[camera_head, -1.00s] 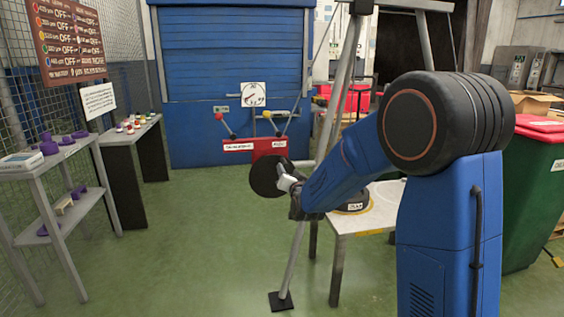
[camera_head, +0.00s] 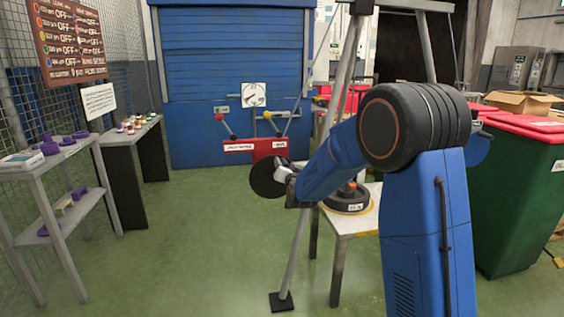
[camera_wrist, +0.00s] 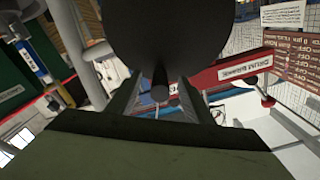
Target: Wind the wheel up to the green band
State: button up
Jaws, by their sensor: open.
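The wheel (camera_head: 264,177) is a dark disc facing me, left of the white table in the head view. In the wrist view, it (camera_wrist: 165,30) fills the top middle. A small dark knob (camera_wrist: 160,91) stands out at its lower edge. My gripper (camera_head: 286,178) is at the wheel's right side. In the wrist view, my gripper's (camera_wrist: 162,98) fingers are apart, one on each side of the knob; I cannot tell whether they touch it. A white dial (camera_head: 254,95) hangs on the blue shutter behind. Its needle and bands are too small to read.
A red panel (camera_head: 262,146) with labels and two levers, red-tipped (camera_head: 218,117) and yellow-tipped (camera_head: 267,115), stands behind the wheel. A white table (camera_head: 352,222) carries a dark round base (camera_head: 347,200). Frame legs (camera_head: 292,260) stand close beside my arm. The green floor at left is open.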

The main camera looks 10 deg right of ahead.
grip_shut()
jog(key=d+f+m, duration=0.1)
jog(key=d+m, duration=0.1)
jog(key=m, duration=0.1)
jog(key=shift+d+f+m, duration=0.15)
jog(key=shift+f+m, duration=0.15)
jog(key=shift+f, duration=0.1)
jog(key=d+f+m, duration=0.1)
jog(key=f+m, duration=0.1)
jog(key=m, duration=0.1)
jog(key=shift+d+f+m, duration=0.25)
jog(key=shift+d+m, duration=0.05)
jog(key=shift+d, duration=0.05)
dwell(0.5)
